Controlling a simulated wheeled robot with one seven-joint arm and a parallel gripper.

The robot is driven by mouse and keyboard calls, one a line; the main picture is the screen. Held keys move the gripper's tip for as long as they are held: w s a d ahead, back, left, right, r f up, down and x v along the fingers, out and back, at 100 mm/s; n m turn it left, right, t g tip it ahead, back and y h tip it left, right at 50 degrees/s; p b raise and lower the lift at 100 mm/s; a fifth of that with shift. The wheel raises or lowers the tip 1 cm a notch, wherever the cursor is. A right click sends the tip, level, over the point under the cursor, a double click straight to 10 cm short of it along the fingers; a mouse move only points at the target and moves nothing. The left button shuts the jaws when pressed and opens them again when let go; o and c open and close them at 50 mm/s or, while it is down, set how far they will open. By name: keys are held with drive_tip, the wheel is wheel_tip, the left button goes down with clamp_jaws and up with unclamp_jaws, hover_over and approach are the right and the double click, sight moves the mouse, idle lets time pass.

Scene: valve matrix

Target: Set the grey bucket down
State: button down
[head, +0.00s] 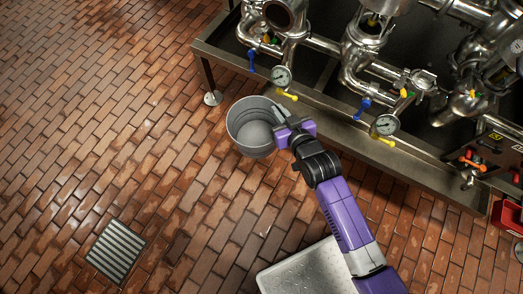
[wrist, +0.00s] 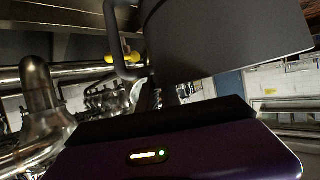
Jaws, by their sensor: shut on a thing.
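The grey bucket (head: 252,140) is at the front edge of the valve frame in the head view, open side up, showing its inside. My gripper (head: 283,124) is at the bucket's right side and shut on it. The fingertips are mostly hidden in the head view. In the wrist view the bucket (wrist: 225,40) fills the upper right, with a dark curved handle (wrist: 118,45) on its left. The head view does not clearly show whether the bucket's base touches the floor.
The metal valve frame (head: 340,140) with pipes, gauges and yellow and blue levers runs close behind the bucket. A frame foot (head: 213,98) stands at its left. Brick floor (head: 120,130) is open to the left, with a drain grate (head: 117,251). A red container (head: 508,217) is at far right.

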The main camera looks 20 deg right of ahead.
drive_tip(key=w+d+f+b, duration=0.1)
drive_tip(key=d+f+b, duration=0.1)
drive_tip(key=f+b, duration=1.4)
drive_tip(key=w+d+f+m+h+b, duration=0.1)
drive_tip(key=f+b, duration=1.5)
drive_tip(key=f, duration=1.8)
drive_tip(key=shift+w+d+f+m+g+b, duration=0.2)
drive_tip(key=shift+w+d+m+g+b, duration=0.2)
drive_tip(key=shift+d, duration=0.4)
drive_tip(key=c, duration=2)
unclamp_jaws()
drive_tip(key=shift+f, duration=0.1)
drive_tip(key=o, duration=0.5)
drive_tip(key=shift+c, duration=0.2)
